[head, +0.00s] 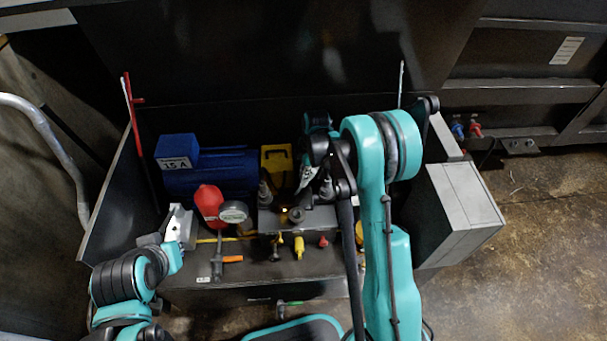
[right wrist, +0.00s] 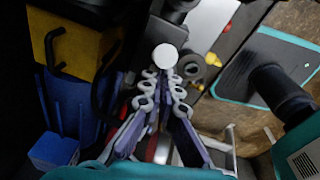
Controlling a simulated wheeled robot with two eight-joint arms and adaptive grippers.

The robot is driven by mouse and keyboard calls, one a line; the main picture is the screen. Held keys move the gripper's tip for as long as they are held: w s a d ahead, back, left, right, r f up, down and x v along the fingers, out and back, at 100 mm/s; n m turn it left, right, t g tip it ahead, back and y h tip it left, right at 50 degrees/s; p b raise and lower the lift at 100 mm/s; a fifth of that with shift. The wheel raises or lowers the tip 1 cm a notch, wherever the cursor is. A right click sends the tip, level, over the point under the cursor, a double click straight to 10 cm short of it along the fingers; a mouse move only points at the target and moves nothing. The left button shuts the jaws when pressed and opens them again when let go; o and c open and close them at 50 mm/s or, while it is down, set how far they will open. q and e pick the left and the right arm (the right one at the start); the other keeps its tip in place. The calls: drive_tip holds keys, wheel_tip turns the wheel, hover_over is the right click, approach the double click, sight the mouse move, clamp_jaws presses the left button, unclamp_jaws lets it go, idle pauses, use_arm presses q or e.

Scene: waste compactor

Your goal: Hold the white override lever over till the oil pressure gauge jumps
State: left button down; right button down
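A white round knob (right wrist: 165,57), seemingly the override lever's end, shows in the right wrist view at the fingertips of my right gripper (right wrist: 163,78). A gap shows between its two fingers, and I see no clear grip on the knob. In the head view my right gripper (head: 309,176) hangs over the grey block (head: 267,221), and the lever is hidden there by the gripper and arm. The round oil pressure gauge (head: 233,212) stands left of the block; its needle is too small to read. My left gripper (head: 178,228) is at the left, its fingers unclear.
A blue motor (head: 225,174), a yellow box (head: 277,161) and a red vessel (head: 209,201) stand behind and left of the block. Yellow and red knobs (head: 299,246) line its front. A grey cabinet (head: 455,217) stands at the right.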

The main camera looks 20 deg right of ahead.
drive_tip(key=shift+d, duration=0.25)
idle(0.6)
wheel_tip(320, 180, up, 12)
drive_tip(key=a+p, duration=0.2)
drive_tip(key=p, duration=0.2)
drive_tip(key=shift+s+a+f, duration=0.15)
drive_tip(key=shift+s+f, duration=0.1)
drive_tip(key=shift+s, duration=0.2)
drive_tip(key=s+r+m+t, duration=0.3)
drive_tip(key=s+r+m, duration=0.5)
drive_tip(key=s+r, duration=0.35)
drive_tip(key=s+r+m+t+h, duration=0.1)
drive_tip(key=s+m+t, duration=0.2)
drive_tip(key=s+m, duration=0.6)
drive_tip(key=shift+s+d+m, duration=0.2)
drive_tip(key=shift+s+m, duration=0.2)
drive_tip(key=shift+s, duration=1.75)
